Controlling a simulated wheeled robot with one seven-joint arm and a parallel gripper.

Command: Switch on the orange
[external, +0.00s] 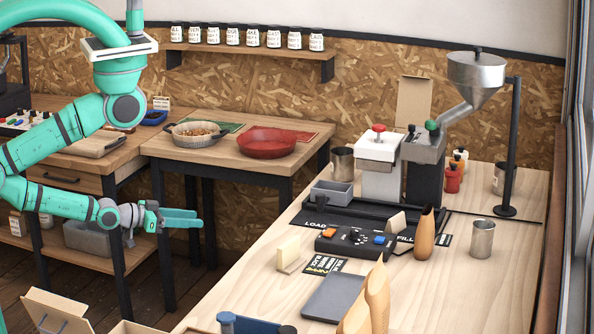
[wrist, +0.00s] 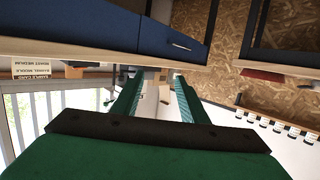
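An orange rocker switch (external: 329,232) sits at the left end of a black control box (external: 352,244) on the light wood bench in the external view. A dark knob is in the box's middle and a blue switch (external: 380,239) is at its right. I cannot tell from the orange switch whether it is on or off. My gripper (external: 196,217) is at the left, low in front of the back table and well apart from the box. Its two teal fingers point right. In the wrist view the fingers (wrist: 160,88) are apart with nothing between them.
The light wood bench (external: 460,285) carries a grey tray (external: 334,299), tan pouches (external: 377,295), a metal cup (external: 482,239) and a hopper (external: 476,75) on a stand. The back table holds a red pan (external: 266,143) and a pan of beans. Open floor lies below my gripper.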

